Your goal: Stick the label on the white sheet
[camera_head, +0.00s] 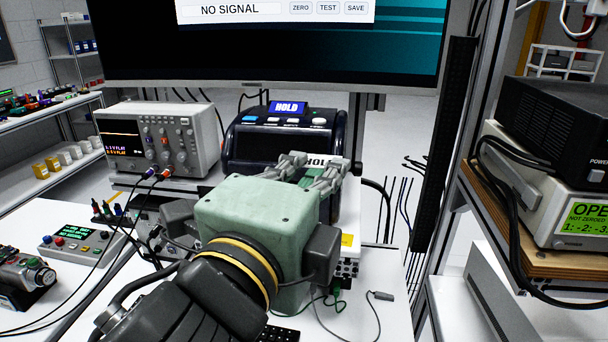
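The gripper's fingers are apart, and the right finger covers part of the label. The label is in front of a dark label printer (262,148) whose blue screen reads HOLD. I cannot tell whether the label still touches the printer. A white surface with a yellow patch (347,240) is partly hidden behind my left gripper; I cannot tell whether it is the white sheet. My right gripper is not in view.
An oscilloscope (160,140) with cables stands left of the printer. A small control box (80,238) lies on the white table at left. A monitor (260,50) showing "NO SIGNAL" is behind. Instruments stand on a wooden shelf (535,235) at right. A loose cable lies at front right.

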